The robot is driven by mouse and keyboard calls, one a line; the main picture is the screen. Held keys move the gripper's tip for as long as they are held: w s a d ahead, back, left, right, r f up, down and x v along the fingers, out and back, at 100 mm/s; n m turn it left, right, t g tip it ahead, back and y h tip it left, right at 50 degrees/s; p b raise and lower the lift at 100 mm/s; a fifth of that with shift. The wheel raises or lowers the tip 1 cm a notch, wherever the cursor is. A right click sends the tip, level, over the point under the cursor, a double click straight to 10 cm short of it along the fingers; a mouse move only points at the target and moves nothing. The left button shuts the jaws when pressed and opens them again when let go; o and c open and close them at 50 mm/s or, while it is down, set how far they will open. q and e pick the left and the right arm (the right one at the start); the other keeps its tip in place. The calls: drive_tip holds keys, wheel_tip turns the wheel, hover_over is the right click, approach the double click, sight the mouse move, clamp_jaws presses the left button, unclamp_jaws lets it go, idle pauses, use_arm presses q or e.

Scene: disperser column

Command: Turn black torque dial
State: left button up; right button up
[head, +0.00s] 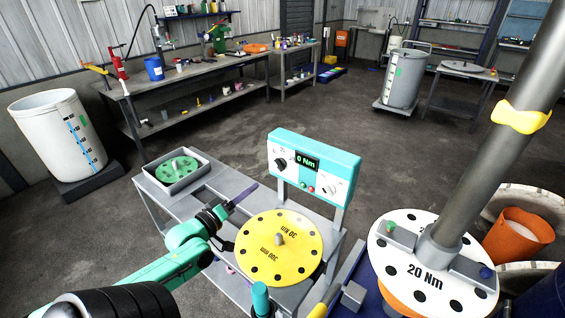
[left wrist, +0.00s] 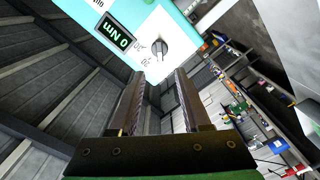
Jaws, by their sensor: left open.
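My left gripper (head: 245,192) is open and empty, below and left of the box. Its two fingers (left wrist: 165,80) are apart in the left wrist view. My right gripper is not in view.
A yellow disc with holes (head: 279,247) lies on the grey table in front of the box. A green disc (head: 177,169) sits in a tray at left. A grey column (head: 490,140) rises from a white 20 Nm disc (head: 405,263) at right. Another knob (head: 328,188) is on the box's right.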

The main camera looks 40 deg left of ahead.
sight(277, 167)
use_arm(q)
drive_tip(key=w+b, duration=0.1)
drive_tip(key=w, duration=0.5)
drive_tip(key=w+b, duration=0.1)
drive_tip(key=w, duration=0.4)
drive_tip(key=shift+w+a, duration=0.2)
drive_tip(key=shift+w, duration=0.2)
drive_tip(key=shift+w+r, duration=0.1)
drive_tip(key=shift+w, duration=0.3)
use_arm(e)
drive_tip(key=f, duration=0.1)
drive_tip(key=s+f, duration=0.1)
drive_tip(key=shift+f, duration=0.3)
use_arm(q)
clamp_jaws()
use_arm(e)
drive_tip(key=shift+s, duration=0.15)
